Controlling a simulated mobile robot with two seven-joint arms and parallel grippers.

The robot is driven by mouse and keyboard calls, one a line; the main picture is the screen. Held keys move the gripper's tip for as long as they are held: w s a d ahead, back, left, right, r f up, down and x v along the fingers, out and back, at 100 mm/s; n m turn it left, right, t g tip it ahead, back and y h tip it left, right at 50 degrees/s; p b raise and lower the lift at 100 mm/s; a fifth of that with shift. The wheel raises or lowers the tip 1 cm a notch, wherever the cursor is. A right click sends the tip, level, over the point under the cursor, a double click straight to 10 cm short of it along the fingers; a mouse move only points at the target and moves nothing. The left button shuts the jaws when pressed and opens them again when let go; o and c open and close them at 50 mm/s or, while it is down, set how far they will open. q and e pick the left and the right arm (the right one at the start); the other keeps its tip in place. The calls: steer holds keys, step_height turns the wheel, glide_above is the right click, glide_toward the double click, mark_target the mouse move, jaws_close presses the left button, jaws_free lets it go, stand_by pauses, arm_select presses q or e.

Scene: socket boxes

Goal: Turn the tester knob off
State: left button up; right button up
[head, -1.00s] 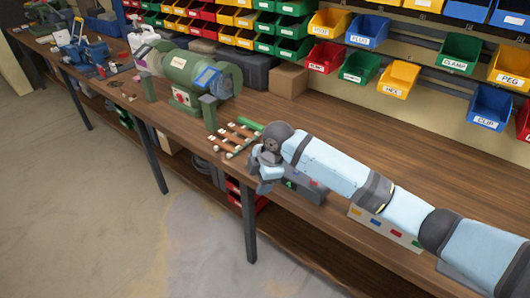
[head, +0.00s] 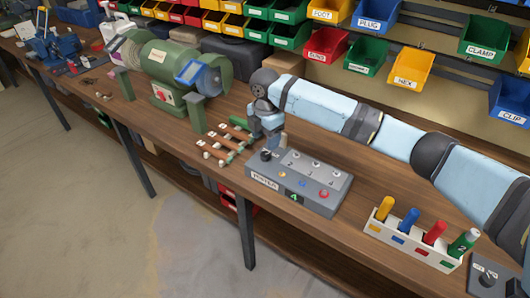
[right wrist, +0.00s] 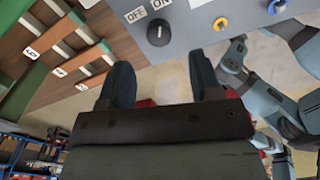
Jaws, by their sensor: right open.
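The grey tester box (head: 322,190) stands on the bench near its front edge, with a label on its front and small coloured buttons. Its black knob (head: 266,155) is at the top left corner. In the right wrist view the knob (right wrist: 158,33) sits below the OFF and ON labels; I cannot clearly tell which one it points at. My right gripper (head: 270,140) is just behind the knob in the head view. In the right wrist view its two dark fingers (right wrist: 162,82) are apart with nothing between them, and the knob lies beyond them. My left gripper does not show.
A rack with wooden slats (head: 222,145) lies just left of the tester. A green bench grinder (head: 172,75) stands farther left. A white holder (head: 410,240) with several coloured handles is to the right. Labelled bins (head: 410,70) hang behind. Bench between tester and holder is clear.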

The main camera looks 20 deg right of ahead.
mark_target(265, 154)
step_height(265, 154, down, 6)
steer(key=shift+f, duration=0.1)
steer(key=shift+c, duration=0.2)
steer(key=c, duration=0.9)
